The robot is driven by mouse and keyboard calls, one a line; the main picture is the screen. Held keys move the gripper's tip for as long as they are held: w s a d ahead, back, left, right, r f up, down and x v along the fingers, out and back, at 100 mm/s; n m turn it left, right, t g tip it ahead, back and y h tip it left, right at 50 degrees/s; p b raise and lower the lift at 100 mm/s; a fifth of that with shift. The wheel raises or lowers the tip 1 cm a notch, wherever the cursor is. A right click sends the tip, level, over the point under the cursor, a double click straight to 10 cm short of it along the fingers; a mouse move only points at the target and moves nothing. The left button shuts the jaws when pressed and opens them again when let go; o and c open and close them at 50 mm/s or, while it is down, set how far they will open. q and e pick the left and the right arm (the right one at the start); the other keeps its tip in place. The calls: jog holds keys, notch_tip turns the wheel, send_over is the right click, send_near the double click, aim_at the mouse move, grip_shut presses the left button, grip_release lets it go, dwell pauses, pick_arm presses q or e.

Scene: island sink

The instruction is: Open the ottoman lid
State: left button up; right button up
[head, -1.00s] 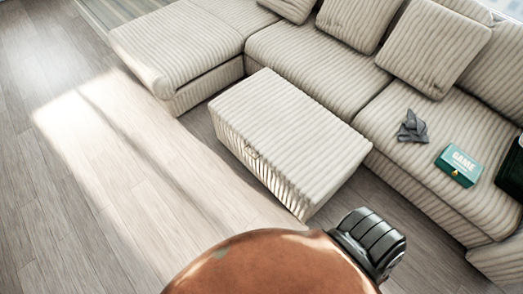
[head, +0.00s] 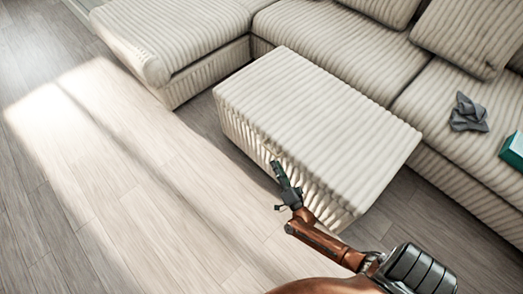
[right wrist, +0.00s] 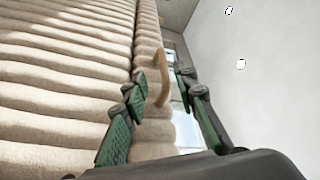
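The cream ribbed ottoman (head: 310,125) stands on the floor in front of the sofa, its padded top lying flat and closed. In the right wrist view its ribbed surface (right wrist: 60,75) fills the left side. A tan loop handle (right wrist: 162,78) sticks out from its edge. My right gripper (head: 279,172) is at the ottoman's long front side, close to the handle. In the right wrist view my right gripper (right wrist: 166,88) has its green-padded fingers spread on either side of the handle. I cannot tell whether either finger touches it. My left gripper is not in view.
The sofa (head: 300,28) runs along the back and right, with its chaise (head: 165,35) at the upper left. A grey cloth (head: 468,113) and a teal box (head: 514,150) lie on the seat. Wooden floor (head: 120,190) in front is clear.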

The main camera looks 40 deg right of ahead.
aim_at(269, 150)
jog(key=x, duration=0.2)
jog(key=b+x, duration=0.1)
jog(key=x, duration=0.2)
jog(key=b+x, duration=0.1)
jog(key=x, duration=0.1)
jog(key=shift+w+d+r, duration=0.1)
jog(key=shift+r, duration=0.2)
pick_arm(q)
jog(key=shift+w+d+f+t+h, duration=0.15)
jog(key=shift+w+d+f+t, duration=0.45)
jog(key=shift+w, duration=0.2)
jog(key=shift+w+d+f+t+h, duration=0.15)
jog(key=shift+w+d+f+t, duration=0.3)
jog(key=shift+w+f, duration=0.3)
pick_arm(e)
jog(key=shift+w+d+r, duration=0.1)
jog(key=shift+w+r, duration=0.05)
jog(key=shift+w, duration=0.25)
jog(key=shift+c, duration=0.3)
grip_shut()
